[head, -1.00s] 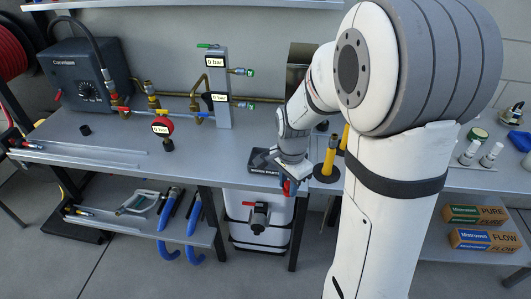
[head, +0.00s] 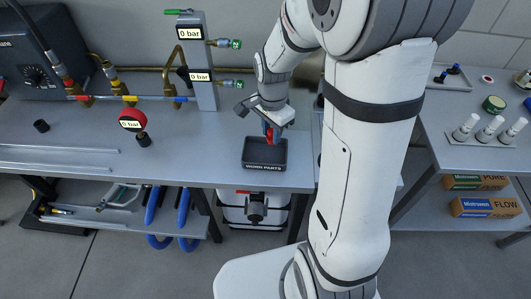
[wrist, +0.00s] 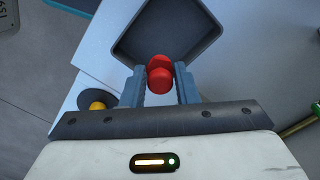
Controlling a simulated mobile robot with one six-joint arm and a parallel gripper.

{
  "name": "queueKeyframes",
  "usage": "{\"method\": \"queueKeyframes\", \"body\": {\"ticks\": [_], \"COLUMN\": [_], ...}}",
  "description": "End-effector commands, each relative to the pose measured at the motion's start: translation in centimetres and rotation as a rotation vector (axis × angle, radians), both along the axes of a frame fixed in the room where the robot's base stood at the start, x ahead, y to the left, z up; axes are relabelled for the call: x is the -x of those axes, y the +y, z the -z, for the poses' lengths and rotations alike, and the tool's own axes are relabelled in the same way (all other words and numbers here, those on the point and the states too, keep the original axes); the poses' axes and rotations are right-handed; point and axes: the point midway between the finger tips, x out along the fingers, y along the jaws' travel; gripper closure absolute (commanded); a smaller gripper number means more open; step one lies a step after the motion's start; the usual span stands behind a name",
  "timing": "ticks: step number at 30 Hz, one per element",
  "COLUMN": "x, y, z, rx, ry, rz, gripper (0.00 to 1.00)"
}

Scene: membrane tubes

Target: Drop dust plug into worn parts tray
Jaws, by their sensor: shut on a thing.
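My gripper (head: 268,129) is shut on the red dust plug (head: 267,132), at the back edge of the tray in the head view. The wrist view shows the plug (wrist: 160,76) as two rounded red parts between the grey-blue fingers (wrist: 160,84). The worn parts tray (head: 265,168) is a dark, shallow square tray lettered on its front wall. It sits near the bench's front edge and looks empty where visible. In the wrist view the tray (wrist: 125,48) lies beyond the fingertips, with the plug overlapping its near corner. The plug's exact height above it is unclear.
Valve post (head: 204,60) with gauges stands behind the tray. A red gauge (head: 131,120) and clear tubes (head: 60,152) lie to the left. White cartridges (head: 490,129) stand on the right bench.

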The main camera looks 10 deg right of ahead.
Motion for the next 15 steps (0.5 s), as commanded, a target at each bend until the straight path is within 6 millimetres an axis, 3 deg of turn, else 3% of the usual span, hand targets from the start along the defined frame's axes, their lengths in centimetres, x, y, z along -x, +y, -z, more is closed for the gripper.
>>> {"method": "queueKeyframes", "body": {"ticks": [1,7,15], "x": [0.0,0.1,0.0], "y": [0.0,0.0,-0.1], "z": [1.1,3.5,4.3], "rx": [0.000,0.000,0.000], "ry": [0.001,0.002,0.000], "rz": [0.000,0.001,0.001], "gripper": [0.94,0.94,0.94]}}
